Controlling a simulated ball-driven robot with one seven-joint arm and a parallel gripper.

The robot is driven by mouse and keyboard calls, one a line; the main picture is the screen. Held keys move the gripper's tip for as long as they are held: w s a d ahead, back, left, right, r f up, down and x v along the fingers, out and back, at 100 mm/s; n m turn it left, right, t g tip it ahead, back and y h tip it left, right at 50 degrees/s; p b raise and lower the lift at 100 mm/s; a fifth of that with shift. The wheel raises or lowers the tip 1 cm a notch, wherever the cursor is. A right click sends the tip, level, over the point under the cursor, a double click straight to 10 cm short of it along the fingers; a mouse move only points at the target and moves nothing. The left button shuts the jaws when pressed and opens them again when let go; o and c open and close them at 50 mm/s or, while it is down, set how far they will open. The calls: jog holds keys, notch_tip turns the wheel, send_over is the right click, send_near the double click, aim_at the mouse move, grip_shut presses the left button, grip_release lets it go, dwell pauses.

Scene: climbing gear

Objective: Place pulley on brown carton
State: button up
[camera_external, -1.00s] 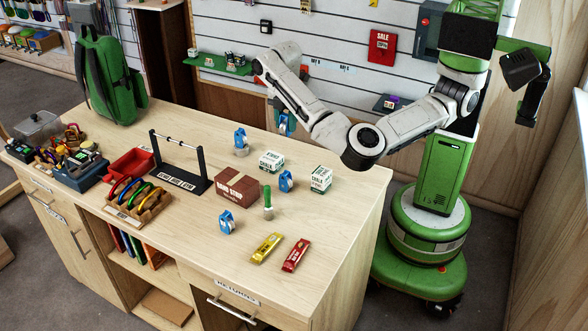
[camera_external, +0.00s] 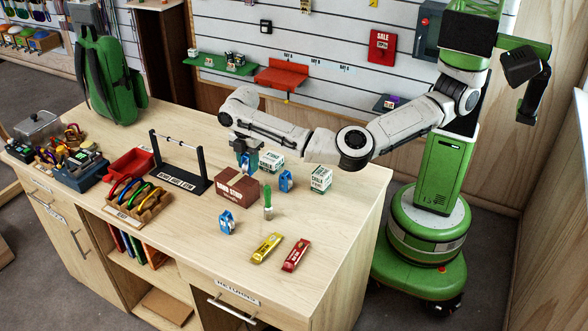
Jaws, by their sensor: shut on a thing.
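My gripper (camera_external: 246,156) points down just behind the brown carton (camera_external: 230,190). It is shut on a blue pulley (camera_external: 248,163), which shows low between the fingers. The pulley appears over the carton's back edge; I cannot tell whether it touches the carton top. The carton is a closed box with white lettering on its front. One other blue-and-white pulley (camera_external: 286,181) stands right of the carton, and another pulley (camera_external: 227,223) stands in front of it. The spot behind the carton is covered by my gripper.
White chalk boxes (camera_external: 320,179) (camera_external: 271,162) stand right of and behind the carton. A green-topped item (camera_external: 267,203) stands close at its front right. A black stand with a bar (camera_external: 180,165) is to the left. Yellow (camera_external: 266,248) and red (camera_external: 295,255) packets lie in front.

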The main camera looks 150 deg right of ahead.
aim_at(247, 155)
jog(key=shift+f, duration=0.55)
jog(key=shift+f, duration=0.15)
jog(key=o, duration=1.1)
notch_tip(247, 155, up, 12)
jog(key=shift+r+b, duration=0.15)
jog(key=shift+b, duration=0.4)
